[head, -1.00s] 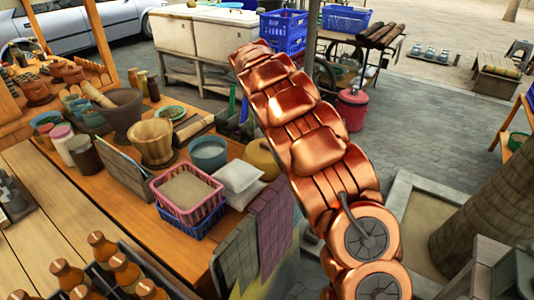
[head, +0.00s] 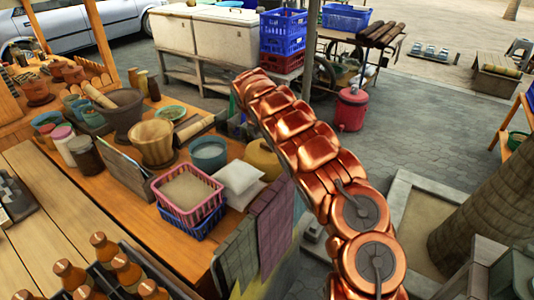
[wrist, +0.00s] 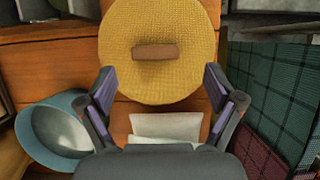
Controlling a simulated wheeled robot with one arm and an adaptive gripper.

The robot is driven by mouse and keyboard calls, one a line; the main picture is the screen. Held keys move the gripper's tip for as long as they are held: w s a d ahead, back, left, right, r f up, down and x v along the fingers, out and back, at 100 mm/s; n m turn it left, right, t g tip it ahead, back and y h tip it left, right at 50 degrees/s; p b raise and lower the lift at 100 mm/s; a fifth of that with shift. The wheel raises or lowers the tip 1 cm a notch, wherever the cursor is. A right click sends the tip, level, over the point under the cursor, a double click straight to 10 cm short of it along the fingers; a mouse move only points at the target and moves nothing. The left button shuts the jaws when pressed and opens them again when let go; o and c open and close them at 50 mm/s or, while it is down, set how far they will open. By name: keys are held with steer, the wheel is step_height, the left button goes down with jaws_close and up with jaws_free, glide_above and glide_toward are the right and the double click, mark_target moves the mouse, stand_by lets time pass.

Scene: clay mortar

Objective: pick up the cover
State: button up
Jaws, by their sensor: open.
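The cover is a round, yellow woven lid with a brown bar handle (wrist: 155,52). In the wrist view the cover (wrist: 190,80) lies ahead of my gripper, its handle crosswise near the middle. In the head view the yellow cover (head: 262,152) is partly hidden behind my copper arm. The fingers are not around the handle. In the head view my gripper is hidden behind the arm.
A blue-green bowl (wrist: 60,130) is left of my gripper, and a white packet (wrist: 166,127) lies between the fingers in the picture. Checked cloth (wrist: 275,95) is at the right. In the head view a pink basket (head: 187,190) and a wooden mortar (head: 152,143) stand nearby on the counter.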

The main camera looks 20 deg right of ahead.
mark_target(267, 145)
steer(key=shift+w+p+x, duration=0.25)
steer(key=shift+p+x, duration=0.55)
steer(key=shift+x, duration=0.65)
steer(key=shift+a+x, duration=0.2)
steer(key=shift+x, duration=0.8)
steer(key=shift+c, duration=0.3)
steer(key=c, duration=1.3)
